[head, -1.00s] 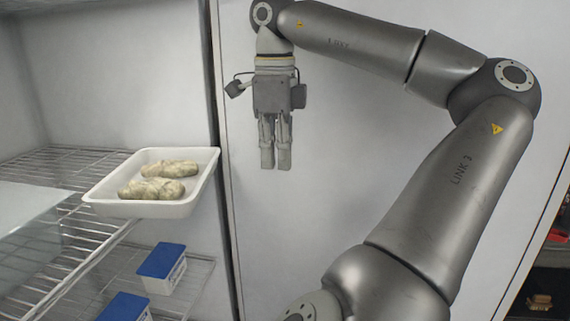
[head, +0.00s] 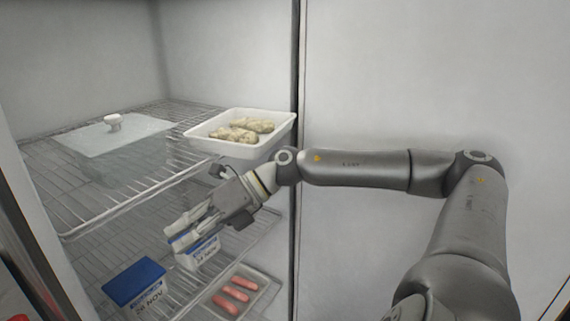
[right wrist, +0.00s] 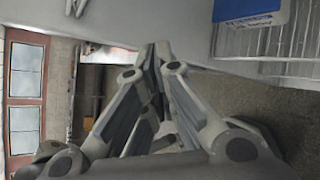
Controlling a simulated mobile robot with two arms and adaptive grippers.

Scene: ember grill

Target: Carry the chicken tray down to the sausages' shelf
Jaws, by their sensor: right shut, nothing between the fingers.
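The white chicken tray (head: 222,147), with two pale chicken pieces (head: 236,134) in it, sits on the upper wire shelf (head: 95,218) at its right end. The sausages (head: 237,290) lie in a shallow tray on the lower wire shelf (head: 188,296), below and to the right. My right gripper (head: 172,240) is shut and empty, below and left of the chicken tray. Its fingers point left and partly cover a blue-lidded box on the lower shelf. Its shut fingers also show in the right wrist view (right wrist: 157,52). My left gripper is not in view.
A clear-lidded container (head: 125,150) with a white knob stands left of the chicken tray on the upper shelf. A blue-lidded box (head: 135,283) and the partly hidden one (head: 198,256) stand on the lower shelf, left of the sausages. A plain pale panel (head: 420,90) fills the right.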

